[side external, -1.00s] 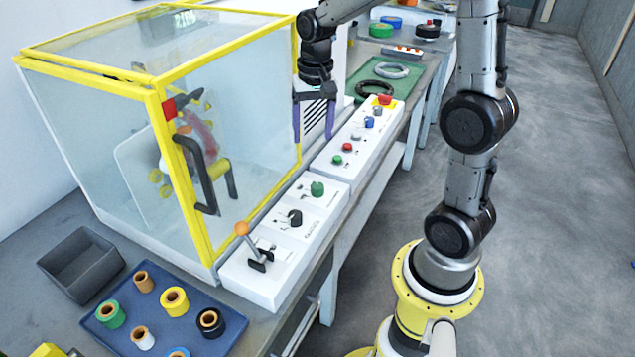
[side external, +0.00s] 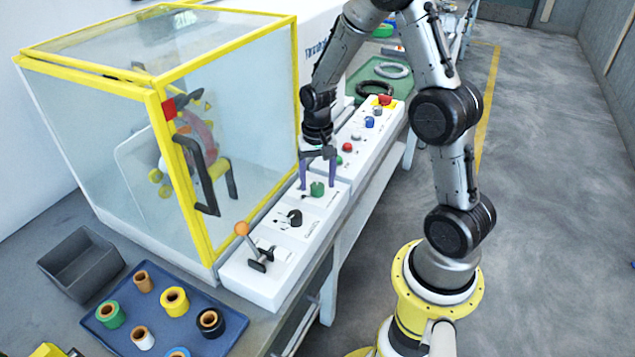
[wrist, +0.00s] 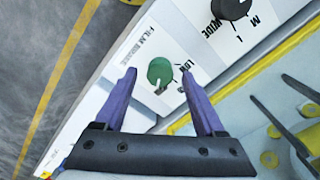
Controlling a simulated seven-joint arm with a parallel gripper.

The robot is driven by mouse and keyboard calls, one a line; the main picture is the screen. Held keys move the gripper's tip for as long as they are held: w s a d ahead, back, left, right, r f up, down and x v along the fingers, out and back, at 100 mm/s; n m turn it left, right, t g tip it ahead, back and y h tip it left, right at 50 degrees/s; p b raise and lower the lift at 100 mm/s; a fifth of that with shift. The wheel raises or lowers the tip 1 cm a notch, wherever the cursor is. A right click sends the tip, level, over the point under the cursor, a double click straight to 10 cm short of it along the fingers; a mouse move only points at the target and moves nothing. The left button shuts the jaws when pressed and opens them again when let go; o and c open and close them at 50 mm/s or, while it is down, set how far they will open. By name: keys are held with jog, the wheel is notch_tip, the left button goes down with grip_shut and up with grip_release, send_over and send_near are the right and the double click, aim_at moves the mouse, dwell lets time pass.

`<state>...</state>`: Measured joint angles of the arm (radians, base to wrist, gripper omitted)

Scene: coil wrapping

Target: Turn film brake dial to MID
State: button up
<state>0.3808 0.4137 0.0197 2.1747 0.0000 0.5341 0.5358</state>
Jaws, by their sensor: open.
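The film brake dial (side external: 317,189) is a green knob on the white control panel. In the wrist view the dial (wrist: 160,70) sits beside the "FILM BRAKE" lettering, with "LOW" to its right; other position marks are partly hidden by a finger. A pale pointer mark shows on the dial's lower edge. My gripper (side external: 317,186) is open and points down over the dial, with a purple finger on either side of it. In the wrist view my gripper (wrist: 159,73) frames the dial. I cannot tell whether the fingers touch it.
A black dial (side external: 295,217) and an orange-knobbed lever (side external: 242,229) share the panel. A second panel (side external: 367,133) with several buttons stands behind. The yellow-framed clear enclosure (side external: 240,110) is close on the left. A blue tray (side external: 128,318) of spools lies at front left.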

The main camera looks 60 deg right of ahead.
jog(key=shift+f, duration=0.6)
grip_shut()
